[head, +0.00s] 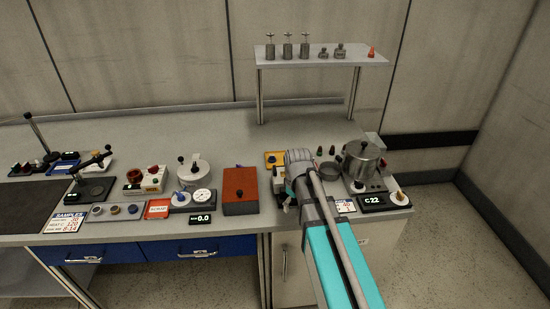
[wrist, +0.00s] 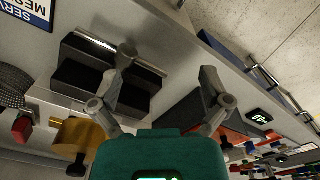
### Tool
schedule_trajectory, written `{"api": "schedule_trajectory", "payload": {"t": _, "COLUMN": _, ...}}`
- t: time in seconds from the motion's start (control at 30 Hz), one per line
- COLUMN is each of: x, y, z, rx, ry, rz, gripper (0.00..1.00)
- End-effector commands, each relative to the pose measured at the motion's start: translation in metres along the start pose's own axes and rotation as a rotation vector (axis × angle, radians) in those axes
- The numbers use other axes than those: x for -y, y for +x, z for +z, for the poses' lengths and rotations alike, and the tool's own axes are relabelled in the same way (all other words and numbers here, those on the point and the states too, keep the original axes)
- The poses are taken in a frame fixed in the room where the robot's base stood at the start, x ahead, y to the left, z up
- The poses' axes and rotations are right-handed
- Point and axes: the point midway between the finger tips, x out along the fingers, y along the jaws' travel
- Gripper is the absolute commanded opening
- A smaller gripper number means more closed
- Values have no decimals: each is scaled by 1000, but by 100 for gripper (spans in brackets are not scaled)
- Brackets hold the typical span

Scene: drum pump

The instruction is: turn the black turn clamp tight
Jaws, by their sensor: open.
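My gripper (wrist: 167,65) is open and empty in the wrist view, its fingers apart. In the head view my gripper (head: 287,202) hangs at the front of the bench, right of the red box (head: 240,192). A black block with metal rods (wrist: 100,75) lies behind the left finger, which partly covers it; whether it touches cannot be told. A black knob (wrist: 76,168) sits on a yellow piece (wrist: 75,135) at lower left. I cannot tell for sure which black part is the turn clamp. My arm hides much of this spot in the head view.
A metal pot (head: 361,162) and a C22 display (head: 373,201) stand right of my arm. A raised shelf (head: 306,56) stands behind. The floor in front is clear.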

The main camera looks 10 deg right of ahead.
Motion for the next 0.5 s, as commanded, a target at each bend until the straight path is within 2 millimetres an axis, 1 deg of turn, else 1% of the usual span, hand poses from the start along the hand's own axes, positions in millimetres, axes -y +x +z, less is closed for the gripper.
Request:
{"api": "schedule_trajectory", "payload": {"t": 0.03, "x": -6, "y": -18, "z": -12, "rx": 0, "ry": -43, "rz": 0, "gripper": 97}}
{"api": "schedule_trajectory", "payload": {"t": 0.5, "x": -34, "y": -100, "z": -87, "rx": 0, "ry": -494, "rz": 0, "gripper": 97}}
